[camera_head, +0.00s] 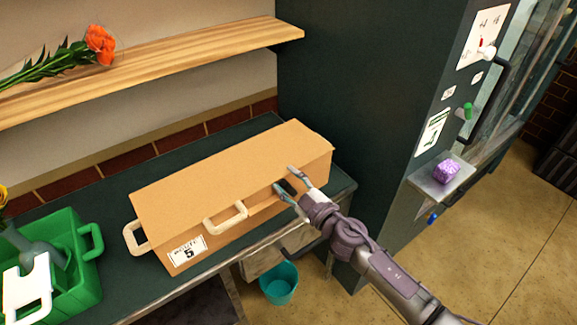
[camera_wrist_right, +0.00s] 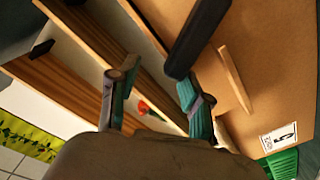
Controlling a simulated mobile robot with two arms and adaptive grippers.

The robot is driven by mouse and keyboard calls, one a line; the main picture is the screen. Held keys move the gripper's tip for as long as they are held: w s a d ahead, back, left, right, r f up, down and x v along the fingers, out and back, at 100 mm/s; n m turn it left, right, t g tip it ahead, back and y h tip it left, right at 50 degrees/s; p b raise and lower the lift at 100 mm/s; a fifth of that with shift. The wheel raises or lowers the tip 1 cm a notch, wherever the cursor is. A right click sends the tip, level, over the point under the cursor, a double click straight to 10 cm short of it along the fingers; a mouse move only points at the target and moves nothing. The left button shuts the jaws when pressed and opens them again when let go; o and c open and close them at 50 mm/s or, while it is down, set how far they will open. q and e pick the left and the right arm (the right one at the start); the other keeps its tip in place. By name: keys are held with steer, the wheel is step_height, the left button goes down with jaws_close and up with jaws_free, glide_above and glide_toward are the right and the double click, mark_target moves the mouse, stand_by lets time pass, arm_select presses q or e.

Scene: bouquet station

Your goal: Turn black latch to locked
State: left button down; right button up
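The black latch (camera_head: 286,186) is on the front side of a long tan box (camera_head: 225,175) on the dark counter. In the right wrist view, the latch (camera_wrist_right: 197,38) is a black bar lying aslant across the box's side. My right gripper (camera_head: 285,179) is at the box's front right part, its fingers spread around the latch area. In the wrist view, the right gripper (camera_wrist_right: 152,84) is open, with one fingertip close to the latch's end; I cannot tell if they touch. The latch's pivot is not clearly visible. My left gripper is not in view.
Pale handles (camera_head: 226,218) stick out from the box. A green crate (camera_head: 85,275) stands at the left. A wooden shelf (camera_head: 200,52) with an orange flower (camera_head: 100,44) is above. A dark cabinet (camera_head: 350,90) rises at the right, and a teal bucket (camera_head: 279,285) is below.

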step_height(320, 180, up, 7)
stand_by(0.3)
